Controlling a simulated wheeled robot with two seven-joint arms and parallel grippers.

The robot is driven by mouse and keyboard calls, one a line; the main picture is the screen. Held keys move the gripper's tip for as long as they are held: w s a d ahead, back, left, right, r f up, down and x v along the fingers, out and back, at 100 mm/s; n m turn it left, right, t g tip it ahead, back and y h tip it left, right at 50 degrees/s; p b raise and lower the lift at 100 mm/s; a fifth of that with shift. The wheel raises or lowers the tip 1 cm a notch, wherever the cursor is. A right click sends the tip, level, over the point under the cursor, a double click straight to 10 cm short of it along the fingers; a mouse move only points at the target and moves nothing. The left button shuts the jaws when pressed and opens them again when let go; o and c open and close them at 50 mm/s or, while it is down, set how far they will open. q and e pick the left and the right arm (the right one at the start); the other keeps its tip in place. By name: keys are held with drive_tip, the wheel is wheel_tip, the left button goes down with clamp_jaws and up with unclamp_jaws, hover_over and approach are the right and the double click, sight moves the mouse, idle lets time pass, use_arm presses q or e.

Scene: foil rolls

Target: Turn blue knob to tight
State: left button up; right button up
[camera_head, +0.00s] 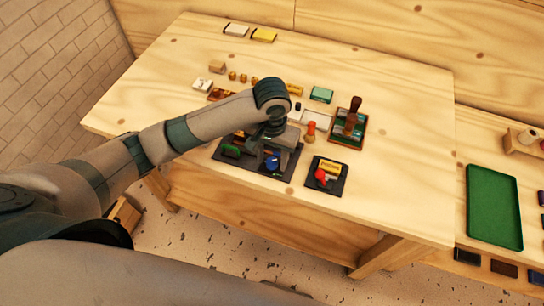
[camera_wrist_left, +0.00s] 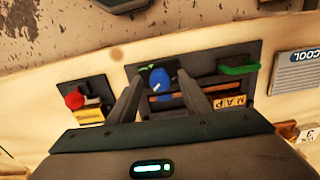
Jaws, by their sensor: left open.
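The blue knob (camera_head: 272,163) sits on a dark panel (camera_head: 222,158) near the table's front edge. In the left wrist view the blue knob (camera_wrist_left: 160,78) shows on the dark panel (camera_wrist_left: 206,57). My left gripper (camera_head: 270,168) reaches down over the panel with its fingers open. In the wrist view the open left gripper (camera_wrist_left: 160,82) has one finger on each side of the knob. I cannot tell whether either finger touches it. A tight mark is not readable. My right gripper is not in view.
A smaller dark plate with a red knob (camera_head: 321,175) and a yellow label (camera_head: 330,167) stands just right of the panel. A green piece (camera_head: 230,151) lies on the panel's left. The table's right part is clear.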

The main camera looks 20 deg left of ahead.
use_arm(q)
drive_tip(key=shift+c, duration=0.4)
drive_tip(key=c, duration=1)
